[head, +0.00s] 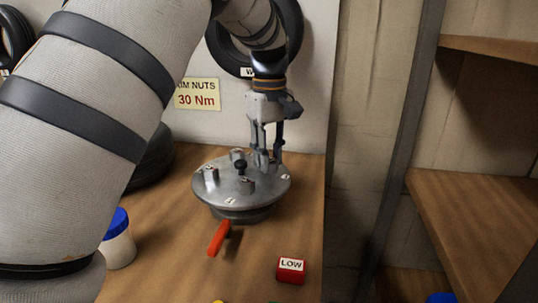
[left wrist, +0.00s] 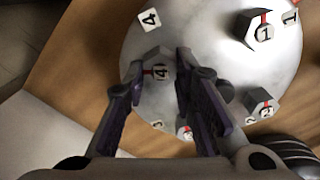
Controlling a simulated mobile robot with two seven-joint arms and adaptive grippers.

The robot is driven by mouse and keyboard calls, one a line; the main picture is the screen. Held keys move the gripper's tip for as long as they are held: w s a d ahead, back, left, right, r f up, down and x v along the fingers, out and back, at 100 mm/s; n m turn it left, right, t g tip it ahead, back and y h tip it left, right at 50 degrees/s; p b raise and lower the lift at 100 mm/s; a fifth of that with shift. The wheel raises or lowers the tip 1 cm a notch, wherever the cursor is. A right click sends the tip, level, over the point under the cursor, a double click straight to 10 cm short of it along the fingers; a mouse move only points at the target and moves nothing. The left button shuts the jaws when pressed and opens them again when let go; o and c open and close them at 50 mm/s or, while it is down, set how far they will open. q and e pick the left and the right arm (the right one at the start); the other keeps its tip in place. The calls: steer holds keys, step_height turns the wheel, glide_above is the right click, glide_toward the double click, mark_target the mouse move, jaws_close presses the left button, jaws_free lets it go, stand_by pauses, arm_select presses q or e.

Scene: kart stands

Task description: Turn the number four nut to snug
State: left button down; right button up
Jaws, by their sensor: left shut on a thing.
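A round grey metal hub plate (head: 262,192) on a wooden bench carries several upright hex nuts and a dark centre stud (head: 241,167). The number four nut (left wrist: 158,66) has a "4" and a red mark on top; a "4" label (left wrist: 149,19) lies on the plate beside it. My left gripper (head: 264,163) points down at the plate's back right. In the left wrist view its fingers (left wrist: 158,72) are shut on the number four nut from both sides. Nut one (left wrist: 258,30), nut two (left wrist: 260,102) and nut three (left wrist: 185,130), partly hidden, stand apart from the fingers. My right gripper is not in view.
An orange-red handle (head: 218,238) sticks out at the plate's front. A red block marked LOW (head: 290,270) and a blue-lidded jar (head: 118,240) stand on the bench. A wall sign (head: 197,94) reads 30 Nm. Tyres are behind; a shelf (head: 480,210) is right.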

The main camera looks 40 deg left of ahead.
mark_target(272, 159)
arm_select(q)
steer(key=m, duration=0.6)
steer(key=shift+w+d, duration=0.1)
steer(key=m, duration=0.7)
steer(key=shift+d, duration=0.1)
steer(key=shift+m, duration=0.3)
steer(key=c, duration=1.3)
jaws_free()
steer(key=shift+w, duration=0.1)
step_height(272, 159, up, 12)
